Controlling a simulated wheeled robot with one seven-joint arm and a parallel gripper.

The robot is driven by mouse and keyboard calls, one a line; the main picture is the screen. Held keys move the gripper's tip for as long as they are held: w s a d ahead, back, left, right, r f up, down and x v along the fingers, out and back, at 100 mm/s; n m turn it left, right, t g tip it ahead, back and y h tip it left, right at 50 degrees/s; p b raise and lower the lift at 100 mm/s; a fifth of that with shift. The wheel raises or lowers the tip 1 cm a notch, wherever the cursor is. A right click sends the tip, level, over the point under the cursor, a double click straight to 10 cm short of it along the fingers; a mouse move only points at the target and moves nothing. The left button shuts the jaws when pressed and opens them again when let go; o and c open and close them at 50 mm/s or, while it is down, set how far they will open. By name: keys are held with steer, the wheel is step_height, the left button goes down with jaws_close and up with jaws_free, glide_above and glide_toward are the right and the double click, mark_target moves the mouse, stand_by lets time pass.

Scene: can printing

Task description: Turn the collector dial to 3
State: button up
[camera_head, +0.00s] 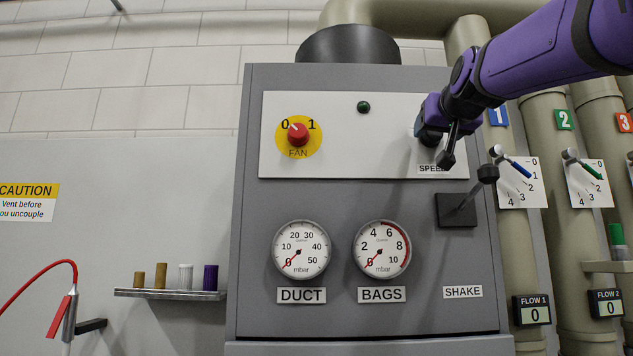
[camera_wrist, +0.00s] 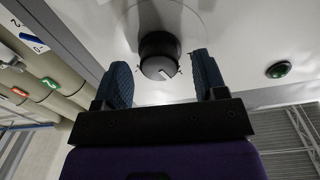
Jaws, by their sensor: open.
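The dial over the SPEED label (camera_head: 432,169) is hidden behind my gripper (camera_head: 441,145) in the head view. In the wrist view, a round dark knob (camera_wrist: 159,50) with a short white pointer mark stands on the white panel (camera_wrist: 225,62). I take this knob to be the collector dial. My gripper's two blue-grey fingers are open, one on each side of the knob, with gaps showing. The knob's numbers are not readable, so its setting cannot be told.
A red FAN knob (camera_head: 298,134) on a yellow disc and a green lamp (camera_head: 363,107) share the panel. The DUCT gauge (camera_head: 301,250) and BAGS gauge (camera_head: 381,249) read about 0. A dark SHAKE lever (camera_head: 487,174) sticks out just below right of my gripper.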

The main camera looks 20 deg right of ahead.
steer(key=shift+x, duration=0.8)
steer(key=shift+c, duration=0.2)
steer(key=c, duration=0.7)
steer(key=shift+m, duration=0.4)
steer(key=m, duration=0.3)
steer(key=shift+m, duration=1.8)
